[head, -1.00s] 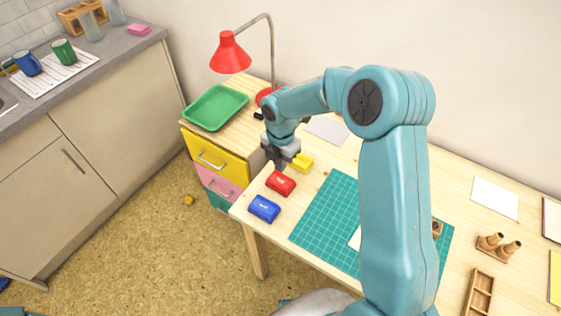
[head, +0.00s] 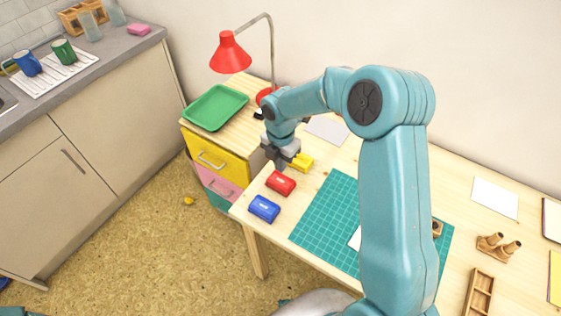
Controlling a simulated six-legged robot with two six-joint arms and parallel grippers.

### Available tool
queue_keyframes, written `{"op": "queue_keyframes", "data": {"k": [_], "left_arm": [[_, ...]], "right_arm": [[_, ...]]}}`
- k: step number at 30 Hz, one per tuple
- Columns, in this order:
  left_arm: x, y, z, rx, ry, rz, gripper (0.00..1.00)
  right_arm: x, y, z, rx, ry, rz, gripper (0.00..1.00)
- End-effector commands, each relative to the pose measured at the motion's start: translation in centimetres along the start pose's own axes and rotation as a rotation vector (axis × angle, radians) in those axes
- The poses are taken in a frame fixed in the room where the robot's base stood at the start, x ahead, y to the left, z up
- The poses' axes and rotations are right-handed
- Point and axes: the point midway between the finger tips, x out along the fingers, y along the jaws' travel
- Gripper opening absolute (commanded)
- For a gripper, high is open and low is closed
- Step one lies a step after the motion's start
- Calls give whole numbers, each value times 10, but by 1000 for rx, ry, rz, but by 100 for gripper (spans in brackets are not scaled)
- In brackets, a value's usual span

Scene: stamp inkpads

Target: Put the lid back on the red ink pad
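The red ink pad (head: 281,183) lies on the wooden table near its left end, between a blue pad (head: 264,208) and a yellow pad (head: 302,162). It looks like a closed red block with a small pale label on top; I cannot tell a separate lid from its base. My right gripper (head: 281,166) points down just behind the red pad, beside the yellow pad. Its fingers are small and partly hidden, so I cannot tell whether they are open, or whether they touch a pad. My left gripper is not in view.
A green cutting mat (head: 325,213) lies right of the pads, partly behind my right arm. A red lamp (head: 231,56) and a green tray (head: 215,107) stand on the drawer unit at the back left. A wooden stamp holder (head: 497,248) is at the right.

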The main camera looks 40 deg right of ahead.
Motion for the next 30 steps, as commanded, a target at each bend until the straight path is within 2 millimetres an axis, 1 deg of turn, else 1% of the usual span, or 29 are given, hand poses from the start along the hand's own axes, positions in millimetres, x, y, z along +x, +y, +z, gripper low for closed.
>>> {"op": "queue_keyframes", "data": {"k": [9,30], "left_arm": [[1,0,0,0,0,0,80],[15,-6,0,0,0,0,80]], "right_arm": [[2,0,0,0,0,0,0],[23,0,0,0,0,-1,0]]}}
